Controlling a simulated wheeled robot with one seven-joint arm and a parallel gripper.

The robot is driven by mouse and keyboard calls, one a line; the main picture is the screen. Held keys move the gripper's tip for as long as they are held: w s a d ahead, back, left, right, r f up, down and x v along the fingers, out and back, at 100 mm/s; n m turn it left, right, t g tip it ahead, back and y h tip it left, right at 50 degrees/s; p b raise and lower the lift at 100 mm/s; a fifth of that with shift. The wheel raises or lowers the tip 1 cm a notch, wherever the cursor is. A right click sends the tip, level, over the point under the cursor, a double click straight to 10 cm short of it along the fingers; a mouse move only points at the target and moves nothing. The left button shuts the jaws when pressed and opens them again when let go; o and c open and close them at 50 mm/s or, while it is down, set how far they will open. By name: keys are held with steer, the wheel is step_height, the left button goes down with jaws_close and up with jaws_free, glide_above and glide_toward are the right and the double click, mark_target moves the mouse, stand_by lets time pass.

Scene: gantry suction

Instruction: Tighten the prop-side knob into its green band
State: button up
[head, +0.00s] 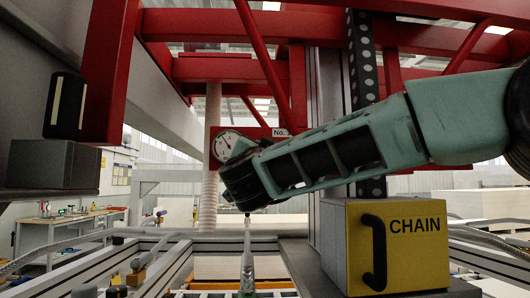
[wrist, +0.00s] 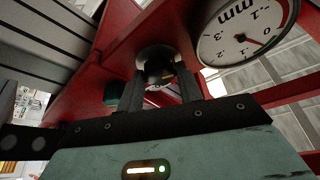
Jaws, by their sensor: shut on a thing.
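The knob (wrist: 158,62) is a dark, rounded piece at the red frame in the wrist view. My gripper (wrist: 159,82) has its two dark fingers on either side of it, shut on it.
Red truss beams (head: 215,71) cross above and behind my arm. A yellow CHAIN box (head: 402,250) with a black handle stands below the arm. A pale ribbed hose (head: 210,190) hangs left of the gauge. A dark block with a white stripe (head: 65,104) is at far left.

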steer(key=o, duration=1)
steer(key=b+v, duration=0.6)
steer(key=v, duration=1.1)
steer(key=shift+s+f, duration=0.1)
steer(key=shift+s, duration=0.1)
steer(key=s+d+r+n+g+y+p, duration=0.2)
steer(key=d+r+n+g+y+p, duration=0.15)
steer(key=r+n+p, duration=0.3)
steer(key=shift+n+y, duration=0.35)
steer(key=w+p, duration=0.4)
steer(key=w, duration=1.3)
steer(key=shift+w+a+r+p, duration=0.1)
steer(key=shift+w+p, duration=0.2)
